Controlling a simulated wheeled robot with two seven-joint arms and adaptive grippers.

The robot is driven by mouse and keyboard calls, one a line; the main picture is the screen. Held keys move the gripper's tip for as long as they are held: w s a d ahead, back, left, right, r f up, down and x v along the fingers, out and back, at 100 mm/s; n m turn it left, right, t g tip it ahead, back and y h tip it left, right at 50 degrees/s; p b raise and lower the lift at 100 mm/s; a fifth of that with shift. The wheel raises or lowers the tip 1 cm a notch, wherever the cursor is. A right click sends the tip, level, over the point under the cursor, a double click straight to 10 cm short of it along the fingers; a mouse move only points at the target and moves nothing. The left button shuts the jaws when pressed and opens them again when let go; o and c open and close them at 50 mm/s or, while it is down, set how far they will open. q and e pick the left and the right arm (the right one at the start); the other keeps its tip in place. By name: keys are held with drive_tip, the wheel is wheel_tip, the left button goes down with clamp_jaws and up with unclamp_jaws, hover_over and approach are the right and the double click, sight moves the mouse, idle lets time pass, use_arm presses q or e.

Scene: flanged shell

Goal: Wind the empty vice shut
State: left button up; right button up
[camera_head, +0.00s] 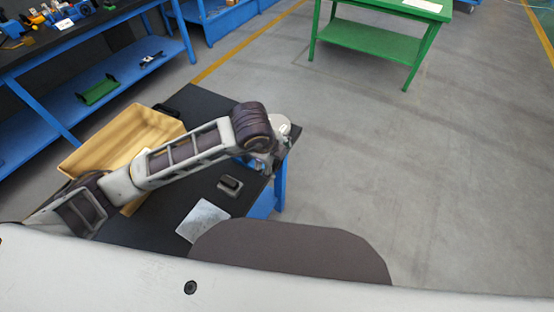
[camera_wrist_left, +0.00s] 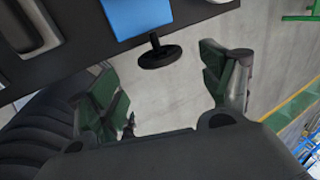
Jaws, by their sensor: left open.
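The blue vice (camera_wrist_left: 137,15) shows at the top of the left wrist view, at the edge of the dark bench. Its black handwheel (camera_wrist_left: 160,54) sticks out past the bench edge on a short shaft. My left gripper (camera_wrist_left: 168,88) is open, its two green-padded fingers wide apart. The handwheel lies ahead of the gap between them, and nothing is held. In the head view my left gripper (camera_head: 268,162) is at the bench's right edge, and my arm hides most of the vice. The vice's jaws cannot be made out. My right gripper is not in view.
On the dark bench (camera_head: 150,228) are a tan crate (camera_head: 82,157), a small dark block (camera_head: 230,184) and a pale grey plate (camera_head: 203,220). A blue shelf rack (camera_head: 190,50) stands behind left, a green table (camera_head: 370,40) at the back. The floor to the right is clear.

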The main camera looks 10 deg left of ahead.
use_arm(q)
drive_tip(key=shift+v, duration=2.75)
drive_tip(key=shift+c, duration=0.2)
